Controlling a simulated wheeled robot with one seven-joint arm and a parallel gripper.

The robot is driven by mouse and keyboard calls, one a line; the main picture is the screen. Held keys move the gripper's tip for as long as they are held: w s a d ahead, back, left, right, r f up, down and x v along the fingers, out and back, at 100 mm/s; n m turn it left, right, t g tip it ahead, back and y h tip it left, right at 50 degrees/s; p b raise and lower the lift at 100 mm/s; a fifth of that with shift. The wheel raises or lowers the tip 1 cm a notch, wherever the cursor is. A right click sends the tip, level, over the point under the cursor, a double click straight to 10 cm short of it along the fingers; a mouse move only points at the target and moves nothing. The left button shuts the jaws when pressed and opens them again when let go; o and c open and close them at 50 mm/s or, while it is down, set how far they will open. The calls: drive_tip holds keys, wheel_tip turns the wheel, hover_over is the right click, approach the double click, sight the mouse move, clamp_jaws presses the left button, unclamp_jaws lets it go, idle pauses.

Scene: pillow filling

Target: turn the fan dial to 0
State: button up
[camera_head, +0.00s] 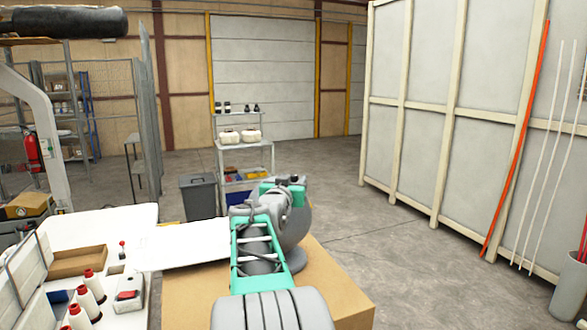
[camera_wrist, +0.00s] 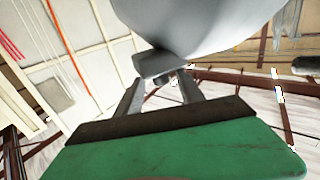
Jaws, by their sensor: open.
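I cannot make out a fan or its dial in either view. My gripper (camera_wrist: 160,84) shows in the wrist view as a green body with two grey fingers. The fingers stand apart with nothing seen between them. A smooth grey rounded shape hangs just above the fingertips there; I cannot tell whether it is part of my own arm. In the head view my green and grey arm fills the lower middle, folded up, and the fingertips are not clear.
A white worktable (camera_head: 100,229) at left holds a brown tray (camera_head: 78,262), red-topped cones (camera_head: 90,284) and a small white-and-red box (camera_head: 129,293). A cardboard-coloured box top (camera_head: 335,290) lies beside my arm. A grey bin (camera_head: 198,198) and shelf rack (camera_head: 243,150) stand behind.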

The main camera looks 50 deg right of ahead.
sight(295, 175)
drive_tip(key=p+x, duration=0.1)
drive_tip(key=x, duration=0.4)
drive_tip(key=shift+r, duration=0.15)
drive_tip(key=shift+w+d+p, duration=0.2)
drive_tip(key=shift+d+p, duration=0.05)
drive_tip(key=shift+p, duration=0.05)
drive_tip(key=shift+a, duration=0.1)
clamp_jaws()
